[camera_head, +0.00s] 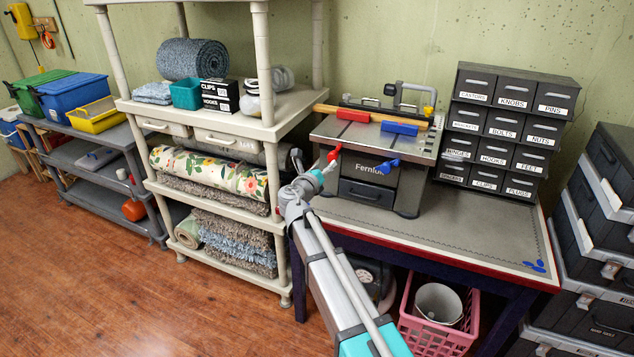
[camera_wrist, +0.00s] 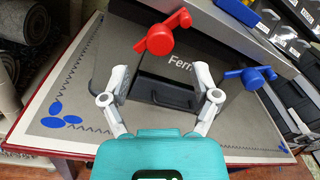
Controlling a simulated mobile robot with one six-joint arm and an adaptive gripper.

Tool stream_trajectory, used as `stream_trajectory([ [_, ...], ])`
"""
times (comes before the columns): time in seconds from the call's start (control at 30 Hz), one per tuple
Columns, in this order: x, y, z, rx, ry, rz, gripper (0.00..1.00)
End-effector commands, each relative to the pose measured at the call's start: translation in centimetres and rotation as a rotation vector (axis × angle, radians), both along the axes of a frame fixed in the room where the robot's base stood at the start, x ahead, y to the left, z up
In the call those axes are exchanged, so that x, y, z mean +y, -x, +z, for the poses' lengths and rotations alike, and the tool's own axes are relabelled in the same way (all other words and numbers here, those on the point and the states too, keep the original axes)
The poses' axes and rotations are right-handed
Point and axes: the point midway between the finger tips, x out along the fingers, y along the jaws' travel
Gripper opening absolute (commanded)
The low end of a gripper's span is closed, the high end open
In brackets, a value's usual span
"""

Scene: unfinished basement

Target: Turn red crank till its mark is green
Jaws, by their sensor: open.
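The red crank (camera_head: 334,153) sits on the upper left of the front of a grey bench machine labelled "Fern…" (camera_head: 411,187). In the wrist view the red crank (camera_wrist: 160,39) is above and ahead of my fingertips, its arm reaching up right to a knob. My gripper (camera_wrist: 160,80) is open and empty, its fingers apart, neither seen touching the crank. In the head view my gripper (camera_head: 322,174) is just below left of the crank, its fingers hard to make out. A blue crank (camera_wrist: 250,77) is to the right. I cannot make out a green mark.
The machine stands on a grey worktable (camera_head: 470,235) with a red edge. A labelled drawer cabinet (camera_head: 505,120) is right of it. A beige shelf unit (camera_head: 262,130) with rolled rugs stands close on the left. A pink basket (camera_head: 420,335) is below the table.

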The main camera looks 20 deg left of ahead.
Motion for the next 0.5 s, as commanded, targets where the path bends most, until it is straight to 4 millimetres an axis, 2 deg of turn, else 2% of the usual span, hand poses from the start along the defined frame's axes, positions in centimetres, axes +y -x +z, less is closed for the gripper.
stream_trajectory([
  [0.03, 0.0, 1.0, 0.0, 0.000, 0.000, 0.002, 0.79],
  [0.5, 0.9, 7.5, 0.0, 0.000, -0.001, 0.003, 0.79],
])
